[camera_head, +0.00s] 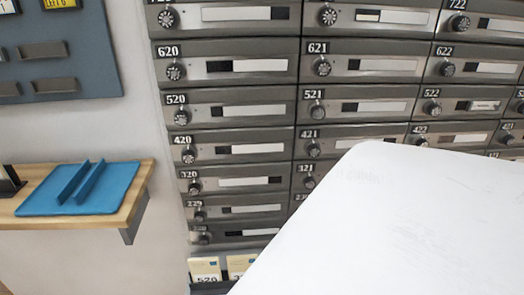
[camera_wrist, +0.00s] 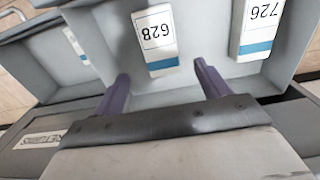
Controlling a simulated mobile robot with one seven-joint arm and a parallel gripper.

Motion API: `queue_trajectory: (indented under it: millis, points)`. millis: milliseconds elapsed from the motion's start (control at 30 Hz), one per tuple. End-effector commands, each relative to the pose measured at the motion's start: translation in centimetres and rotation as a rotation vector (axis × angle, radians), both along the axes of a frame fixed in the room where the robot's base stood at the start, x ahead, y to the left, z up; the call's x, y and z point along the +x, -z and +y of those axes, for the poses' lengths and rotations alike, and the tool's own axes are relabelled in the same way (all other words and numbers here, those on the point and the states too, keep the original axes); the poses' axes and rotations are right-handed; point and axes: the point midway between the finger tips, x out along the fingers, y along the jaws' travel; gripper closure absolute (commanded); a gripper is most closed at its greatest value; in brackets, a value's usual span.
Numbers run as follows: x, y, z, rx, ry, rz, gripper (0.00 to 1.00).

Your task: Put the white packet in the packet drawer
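In the wrist view my gripper (camera_wrist: 161,72) is open, its two purple fingers apart. A white packet marked 628 (camera_wrist: 155,38), with a blue band, lies in a grey drawer or tray (camera_wrist: 108,42) just beyond and between the fingertips. A similar white packet marked 726 (camera_wrist: 258,28) lies to its right, past the right finger. The frames do not show which one is the task's packet, or whether the fingers touch anything. My gripper is not visible in the head view.
In the head view a wall of numbered mailboxes (camera_head: 235,97) fills the back. Small packets (camera_head: 206,270) stand below it. A wooden shelf (camera_head: 140,180) with a blue holder (camera_head: 110,190) is at left. The wrist view shows a label plate (camera_wrist: 43,140) on a dark front.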

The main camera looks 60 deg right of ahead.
Motion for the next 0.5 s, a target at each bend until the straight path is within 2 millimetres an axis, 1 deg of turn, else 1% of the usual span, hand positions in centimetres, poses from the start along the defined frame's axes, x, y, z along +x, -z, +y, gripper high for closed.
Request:
queue_trajectory:
  millis: [333, 433, 500]
  points:
    - [0.0, -0.1, 0.1, 0.001, 0.0, 0.001, 0.19]
    - [0.1, -1.0, 0.0, -0.001, -0.001, -0.001, 0.19]
    - [0.1, -2.1, 0.0, -0.001, -0.002, -0.001, 0.19]
